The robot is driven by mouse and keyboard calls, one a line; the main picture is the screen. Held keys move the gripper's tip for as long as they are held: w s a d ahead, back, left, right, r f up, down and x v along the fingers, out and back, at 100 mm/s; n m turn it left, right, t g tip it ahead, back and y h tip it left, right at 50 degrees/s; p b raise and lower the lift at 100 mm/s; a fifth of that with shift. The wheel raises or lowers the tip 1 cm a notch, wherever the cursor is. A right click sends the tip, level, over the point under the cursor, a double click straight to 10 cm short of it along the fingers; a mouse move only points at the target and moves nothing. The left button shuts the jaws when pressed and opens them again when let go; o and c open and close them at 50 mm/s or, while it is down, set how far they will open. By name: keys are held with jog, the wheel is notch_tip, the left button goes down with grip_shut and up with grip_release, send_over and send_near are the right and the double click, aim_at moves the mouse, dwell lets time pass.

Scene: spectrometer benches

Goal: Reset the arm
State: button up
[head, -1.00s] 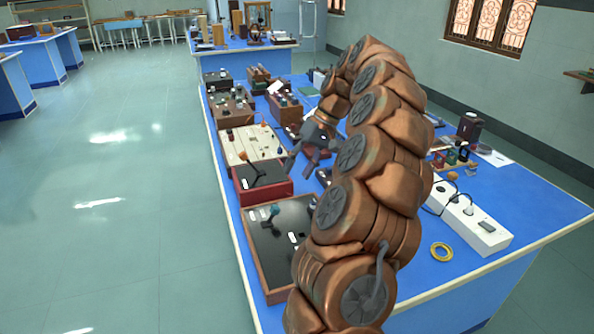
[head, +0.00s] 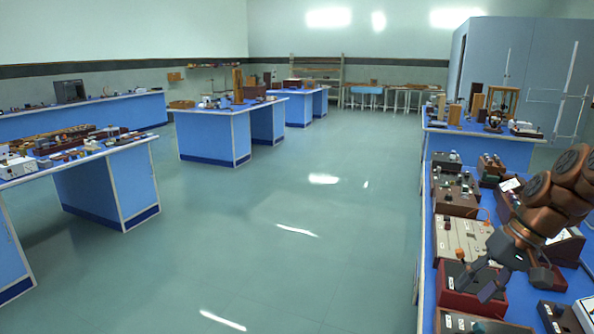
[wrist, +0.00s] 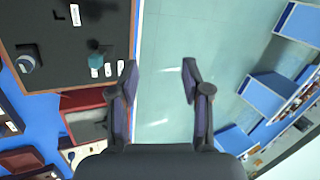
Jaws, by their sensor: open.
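My gripper (head: 483,279) is open and empty at the lower right of the head view. It hangs in front of the blue-topped bench at the right, over or close to a red box (head: 470,300). My copper-coloured arm comes in from the right edge, and most of it is out of view. In the wrist view my gripper (wrist: 160,75) shows its two dark fingers spread wide, with only floor visible between them.
In the wrist view a black-topped wooden instrument box (wrist: 65,45) lies left of the fingers. A cream panel box (head: 462,238) and other instruments crowd the right bench. The green floor (head: 300,220) is clear. More blue benches (head: 212,138) stand at the left.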

jog(key=s+a+n+g+h+p, duration=0.2)
jog(key=s+a, duration=0.9)
jog(key=a, duration=0.4)
jog(key=s+a+f+h+p, duration=0.1)
jog(key=s+f, duration=0.2)
jog(key=s, duration=0.4)
jog(key=s+a+f+h+p, duration=0.1)
jog(key=s+f+h, duration=0.1)
jog(key=s, duration=0.6)
jog(key=shift+s+f+g, duration=0.25)
jog(key=shift+f+g, duration=0.05)
jog(key=shift+f, duration=0.1)
